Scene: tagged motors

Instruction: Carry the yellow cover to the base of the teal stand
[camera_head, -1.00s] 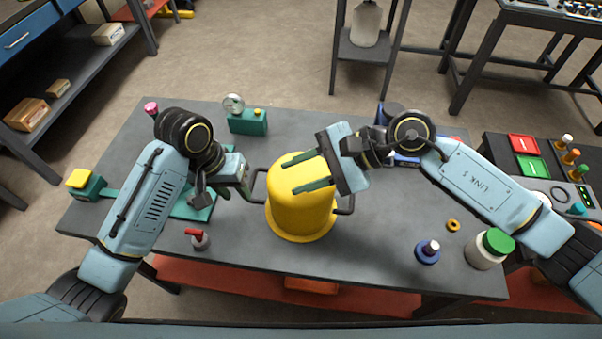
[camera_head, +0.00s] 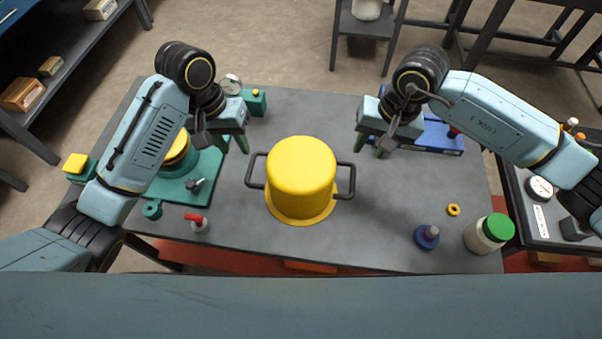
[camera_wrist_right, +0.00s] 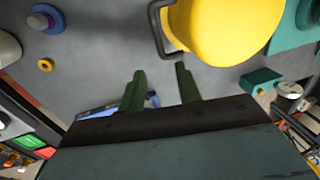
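The yellow cover (camera_head: 302,170), a rounded drum with a flared rim and two black side handles, stands upright on the grey table. The teal stand (camera_head: 205,178) is to its left, its flat base partly hidden by my left arm; a yellow and black part shows on it. My left gripper (camera_head: 233,143) is open and empty, above and left of the cover, apart from the left handle. My right gripper (camera_head: 374,145) is open and empty, above and right of the cover. In the right wrist view the right fingers (camera_wrist_right: 160,88) are spread, with the cover (camera_wrist_right: 225,28) beyond them.
A blue knob-like piece (camera_head: 427,237), a yellow ring (camera_head: 453,210) and a green-lidded jar (camera_head: 489,234) are at front right. A blue tray (camera_head: 437,136) lies behind my right gripper. Table around the cover is clear.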

